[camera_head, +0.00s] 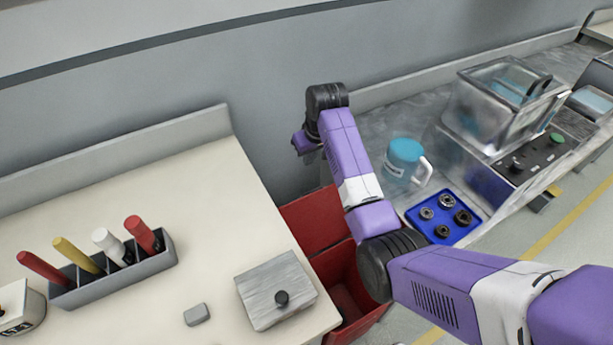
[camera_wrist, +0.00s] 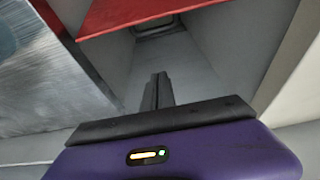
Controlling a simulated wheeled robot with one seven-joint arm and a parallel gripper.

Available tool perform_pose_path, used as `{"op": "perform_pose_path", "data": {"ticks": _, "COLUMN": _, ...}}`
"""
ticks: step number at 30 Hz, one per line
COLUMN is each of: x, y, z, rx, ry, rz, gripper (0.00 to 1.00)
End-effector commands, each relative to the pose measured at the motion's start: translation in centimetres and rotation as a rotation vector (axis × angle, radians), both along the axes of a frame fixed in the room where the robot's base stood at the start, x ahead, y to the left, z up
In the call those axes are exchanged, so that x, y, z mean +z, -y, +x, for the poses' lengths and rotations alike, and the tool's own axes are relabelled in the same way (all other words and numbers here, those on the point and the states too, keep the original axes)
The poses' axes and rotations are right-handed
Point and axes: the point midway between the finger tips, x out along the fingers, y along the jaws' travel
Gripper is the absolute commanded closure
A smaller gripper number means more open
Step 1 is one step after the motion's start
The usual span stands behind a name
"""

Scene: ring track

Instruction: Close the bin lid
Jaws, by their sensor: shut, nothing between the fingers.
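The red bin (camera_head: 372,320) stands on the floor in the gap between the two benches, partly hidden behind my arm and the left bench. Its red lid (camera_head: 308,217) is open, raised at the far side of the bin, and the dark red inside shows. My gripper (camera_wrist: 160,77) is shut and empty in the wrist view, its two fingers together. A red panel (camera_wrist: 135,14), apparently the lid, crosses the top of that view beyond the fingertips, with a gap between.
The cream left bench (camera_head: 130,215) bears a grey rack (camera_head: 120,272) of markers, a grey block (camera_head: 197,314) and a knobbed plate (camera_head: 275,290).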

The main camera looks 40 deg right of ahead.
Motion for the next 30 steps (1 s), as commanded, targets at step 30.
{"op": "perform_pose_path", "data": {"ticks": 30, "x": -9.5, "y": 0.0, "z": 0.3, "rx": 0.007, "ry": -0.019, "rz": 0.007, "gripper": 1.00}}
